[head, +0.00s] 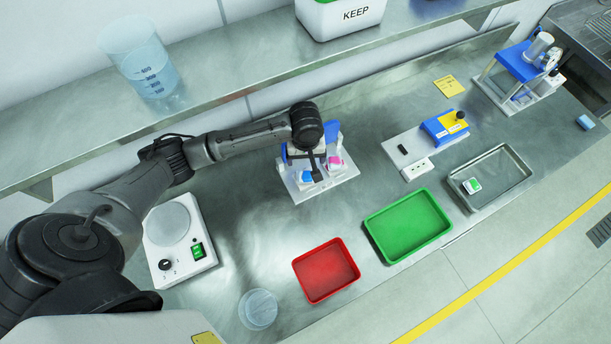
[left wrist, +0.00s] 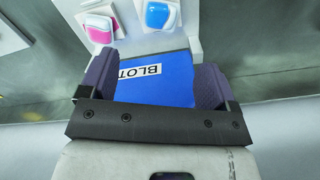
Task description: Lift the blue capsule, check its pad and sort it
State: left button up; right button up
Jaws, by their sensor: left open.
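The blue capsule (head: 307,176) sits on a white stand (head: 327,186) near the middle of the bench, beside a pink capsule (head: 335,162). In the left wrist view the blue capsule (left wrist: 157,15) is at the top edge, partly cut off, with the pink capsule (left wrist: 100,30) left of it. My left gripper (head: 317,168) is over the stand. In the left wrist view its fingers (left wrist: 152,80) are apart on either side of a blue panel (left wrist: 160,88) with a partly visible "BLOT" label. It holds no capsule. The capsule's pad is hidden.
A red tray (head: 326,270) and a green tray (head: 408,226) lie in front. A steel tray (head: 490,178) holds a small white-and-green piece. A hotplate-like device (head: 178,240) and a clear dish (head: 258,309) are at left. A shelf (head: 215,84) runs behind.

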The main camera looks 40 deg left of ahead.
pick_arm(q)
send_over(305, 175)
jog(key=f, duration=0.7)
jog(key=shift+s+d+f, duration=0.2)
jog(key=shift+d+f, duration=0.05)
jog(key=shift+f, duration=0.05)
jog(key=shift+w+a+f+b, duration=0.15)
jog(key=shift+f+b, duration=0.1)
jog(key=shift+f, duration=1.05)
jog(key=shift+w+a+f+b, duration=0.1)
jog(key=shift+f+b, duration=0.1)
jog(key=shift+f, duration=1.1)
jog(key=c, duration=1)
